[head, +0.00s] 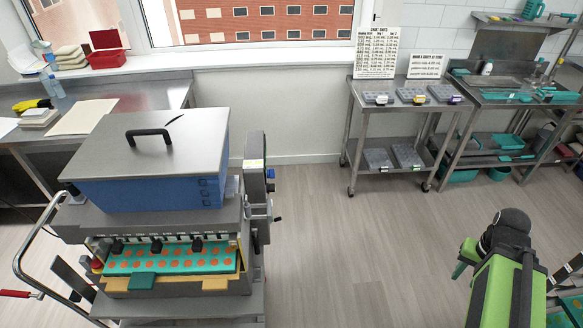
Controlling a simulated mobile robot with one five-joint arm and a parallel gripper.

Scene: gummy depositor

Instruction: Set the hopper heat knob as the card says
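The depositor (150,215) stands at the left, its blue hopper (150,193) closed by a grey lid (160,140) with a black handle. A narrow grey control box (255,165) is on its right side, with small dark knobs (270,180) seen edge-on. Three black parts (156,246) sit in a row at the front; I cannot tell which part is the heat knob, or its setting. A printed card (377,52) and a smaller card (427,66) stand on the steel cart at the back; their lines are too small to read. My green and black arm is at lower right; its gripper cannot be made out.
A teal mould with orange dots (165,262) lies in the depositor's front. A steel cart (400,100) with small boxes stands at the back, beside a steel bench (510,100) of teal trays. A worktable (75,105) is at far left. The floor (340,240) between is clear.

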